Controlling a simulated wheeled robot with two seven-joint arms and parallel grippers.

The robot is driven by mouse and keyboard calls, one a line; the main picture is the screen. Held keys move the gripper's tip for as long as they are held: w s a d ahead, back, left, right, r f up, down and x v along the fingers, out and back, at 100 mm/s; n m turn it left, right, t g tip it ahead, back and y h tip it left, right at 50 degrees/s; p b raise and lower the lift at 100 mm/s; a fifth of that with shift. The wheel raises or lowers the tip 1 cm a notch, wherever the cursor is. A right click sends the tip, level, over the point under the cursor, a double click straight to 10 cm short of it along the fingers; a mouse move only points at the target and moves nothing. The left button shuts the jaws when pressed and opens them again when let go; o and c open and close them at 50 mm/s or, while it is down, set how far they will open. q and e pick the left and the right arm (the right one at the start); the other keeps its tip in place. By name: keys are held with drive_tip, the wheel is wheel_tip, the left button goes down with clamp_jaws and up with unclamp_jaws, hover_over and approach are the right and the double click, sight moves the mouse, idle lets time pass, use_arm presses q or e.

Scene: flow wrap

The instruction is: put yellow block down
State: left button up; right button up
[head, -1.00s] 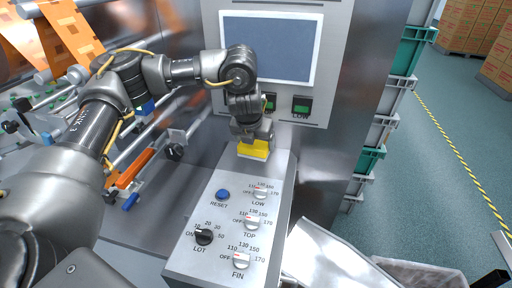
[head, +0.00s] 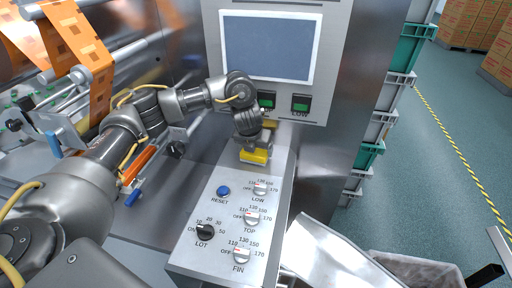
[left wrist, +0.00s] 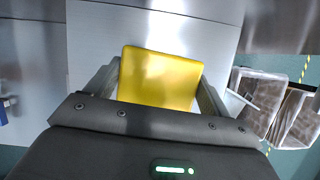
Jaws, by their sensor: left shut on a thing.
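The yellow block (head: 254,156) is at the far end of the sloping control panel (head: 205,262), beyond the LOW knob (head: 260,189) and the blue RESET button (head: 223,191). My left gripper (head: 252,147) points down and is shut on the block. In the left wrist view the yellow block (left wrist: 160,78) sits between the two fingers (left wrist: 160,90), with the pale panel surface behind it. I cannot tell whether the block touches the panel. My right gripper is not in view.
A screen (head: 267,48) with green switches (head: 301,103) below it stands behind the panel. Knobs fill the panel's near part. Orange film (head: 80,45) and rollers are at the left. Stacked crates (head: 383,125) and a metal chute (head: 330,258) are at the right.

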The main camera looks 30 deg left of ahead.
use_arm(q)
drive_tip(key=shift+s+f, duration=0.1)
drive_tip(key=o, duration=0.6)
drive_tip(key=shift+o, duration=1.4)
drive_tip(key=shift+f, duration=0.1)
drive_tip(key=shift+f+b, duration=0.2)
drive_tip(key=shift+b, duration=0.15)
drive_tip(key=b+v, duration=0.1)
drive_tip(key=v, duration=1)
drive_tip(key=shift+a, duration=0.25)
